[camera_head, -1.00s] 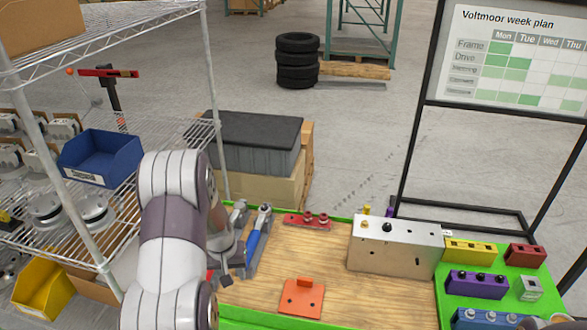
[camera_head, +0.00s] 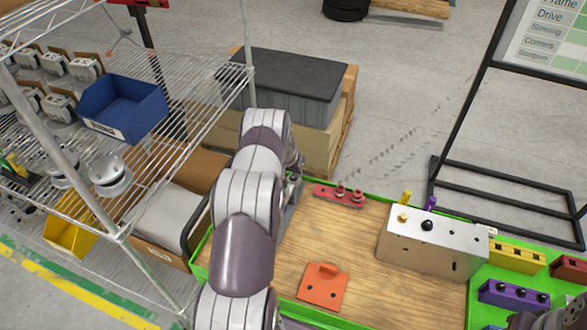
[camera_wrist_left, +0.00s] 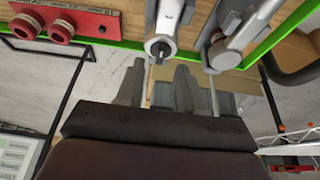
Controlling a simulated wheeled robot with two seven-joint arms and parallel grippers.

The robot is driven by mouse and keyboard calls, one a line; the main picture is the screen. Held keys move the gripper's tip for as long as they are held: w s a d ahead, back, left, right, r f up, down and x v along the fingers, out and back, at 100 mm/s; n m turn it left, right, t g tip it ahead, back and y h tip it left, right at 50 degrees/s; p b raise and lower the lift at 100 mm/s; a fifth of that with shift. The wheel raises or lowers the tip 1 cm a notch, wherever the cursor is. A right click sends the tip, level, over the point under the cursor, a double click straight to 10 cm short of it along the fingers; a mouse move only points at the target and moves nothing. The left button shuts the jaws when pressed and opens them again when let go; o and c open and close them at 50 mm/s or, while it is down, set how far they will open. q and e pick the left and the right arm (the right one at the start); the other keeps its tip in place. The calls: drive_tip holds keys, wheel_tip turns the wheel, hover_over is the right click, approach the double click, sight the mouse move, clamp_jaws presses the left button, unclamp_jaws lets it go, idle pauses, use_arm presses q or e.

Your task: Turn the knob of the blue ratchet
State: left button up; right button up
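The blue ratchet's blue handle is hidden behind my left arm in the head view; only a grey metal part (camera_head: 292,188) shows beside the arm. In the left wrist view, a silver ratchet head with a round dark-centred end (camera_wrist_left: 160,46) points toward the gripper. A second grey tool head (camera_wrist_left: 222,48) is to its right. My left gripper (camera_wrist_left: 158,82) has its dark fingers apart, with the silver end at the gap between their tips. Contact cannot be told. At the head view's lower right edge, a dark part looks like my right gripper (camera_head: 548,318); its fingers are not clear.
A red block with knobs (camera_head: 341,195), an orange bracket (camera_head: 322,288) and a metal box (camera_head: 433,245) stand on the wooden bench top (camera_head: 350,240). A wire shelf with a blue bin (camera_head: 122,108) is at left. Purple and yellow blocks are at right.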

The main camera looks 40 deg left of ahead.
sight(293, 175)
use_arm(q)
drive_tip(key=x, duration=0.2)
drive_tip(key=shift+w+f, duration=0.15)
drive_tip(key=shift+f, duration=0.35)
drive_tip(key=shift+c, duration=0.3)
clamp_jaws()
